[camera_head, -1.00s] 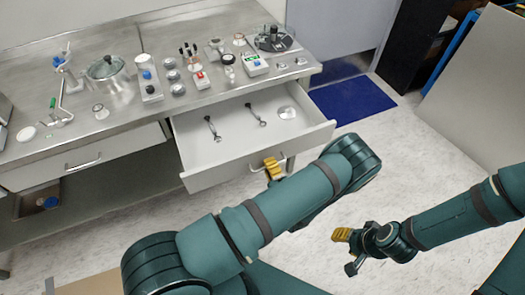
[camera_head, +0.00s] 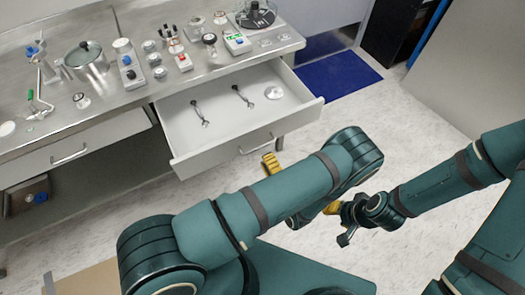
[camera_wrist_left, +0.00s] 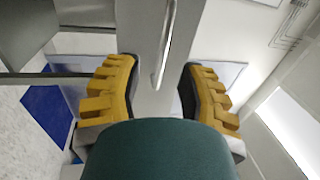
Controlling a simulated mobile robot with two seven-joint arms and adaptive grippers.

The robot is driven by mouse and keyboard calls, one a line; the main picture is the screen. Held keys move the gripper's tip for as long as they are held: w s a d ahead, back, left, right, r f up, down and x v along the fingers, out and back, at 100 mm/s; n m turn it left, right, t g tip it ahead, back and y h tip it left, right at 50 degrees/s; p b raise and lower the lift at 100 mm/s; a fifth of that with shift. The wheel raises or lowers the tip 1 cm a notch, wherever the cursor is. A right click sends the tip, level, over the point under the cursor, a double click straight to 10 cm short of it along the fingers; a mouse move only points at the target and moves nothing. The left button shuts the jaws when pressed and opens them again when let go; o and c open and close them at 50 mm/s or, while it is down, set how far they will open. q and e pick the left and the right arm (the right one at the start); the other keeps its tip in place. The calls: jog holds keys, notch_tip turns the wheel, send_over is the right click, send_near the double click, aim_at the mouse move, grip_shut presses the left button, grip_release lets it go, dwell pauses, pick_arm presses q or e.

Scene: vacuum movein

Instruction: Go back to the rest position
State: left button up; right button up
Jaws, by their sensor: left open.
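My left gripper (camera_head: 271,165) is in front of the open drawer's front face, just below its handle (camera_head: 256,146). In the left wrist view the two yellow fingers of my left gripper (camera_wrist_left: 160,88) are wide apart with nothing held. The drawer handle shows upright between and beyond them (camera_wrist_left: 166,45); I see no contact. My right gripper (camera_head: 340,212) hangs over the floor at the lower right, partly behind my left arm. Its jaw opening is too small and turned away to judge.
The open drawer (camera_head: 220,135) juts out from the steel counter (camera_head: 130,95) and holds several small items. A pot (camera_head: 85,62) and instruments stand on the counter. A closed drawer (camera_head: 75,150) is at the left. A blue mat (camera_head: 338,80) lies on the floor. The floor at right is clear.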

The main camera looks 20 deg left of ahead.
pick_arm(q)
jog(key=shift+s+d, duration=0.25)
dwell(0.4)
jog(key=s+a+f+n+g+h, duration=0.2)
jog(key=s+a+g, duration=0.1)
jog(key=s+g, duration=0.5)
jog(key=s+a+f+n+g+h, duration=0.2)
jog(key=s+a+f+g, duration=0.1)
jog(key=s+g, duration=0.5)
jog(key=s+d+n+g+h, duration=0.2)
jog(key=s+d+g+h, duration=0.25)
jog(key=d+h, duration=0.3)
jog(key=w+d+r+n+t+h, duration=0.1)
jog(key=w+r+n+t+h, duration=0.1)
jog(key=w+t+h, duration=0.2)
jog(key=w+d+r+n+t+h, duration=0.1)
jog(key=w+d+r+t+h, duration=0.1)
jog(key=w+t, duration=0.3)
jog(key=w+r+h, duration=0.1)
jog(key=w, duration=0.1)
jog(key=shift+w+r+n+h, duration=0.3)
jog(key=shift+w+n+h, duration=0.05)
jog(key=shift+w+n, duration=0.05)
